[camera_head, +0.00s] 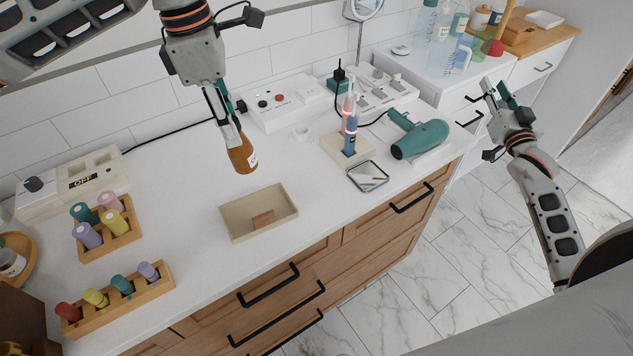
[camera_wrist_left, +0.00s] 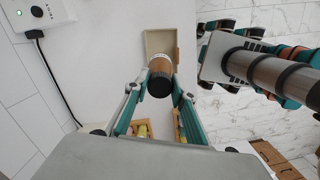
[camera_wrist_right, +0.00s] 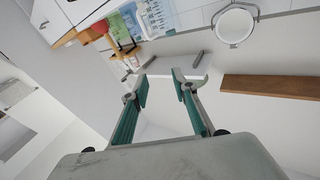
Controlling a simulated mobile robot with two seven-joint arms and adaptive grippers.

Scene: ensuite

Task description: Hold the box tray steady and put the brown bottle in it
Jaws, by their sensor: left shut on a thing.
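The brown bottle (camera_head: 243,155) hangs tilted in my left gripper (camera_head: 229,115), above the counter and just behind the box tray. In the left wrist view the bottle (camera_wrist_left: 160,78) sits between the fingers of that gripper (camera_wrist_left: 160,92). The beige box tray (camera_head: 232,234) rests on the white counter near its front edge. The tray (camera_wrist_left: 151,42) also shows beyond the bottle in the left wrist view. My right gripper (camera_head: 497,97) is open and empty, far right of the tray; it also shows in the right wrist view (camera_wrist_right: 160,85).
Wooden racks of coloured bottles (camera_head: 107,229) stand left of the tray. A toothbrush stand (camera_head: 349,148), a black-framed dish (camera_head: 367,176) and a teal hair dryer (camera_head: 420,139) are to the right. A control box (camera_head: 283,100) stands behind. Counter around the tray is clear.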

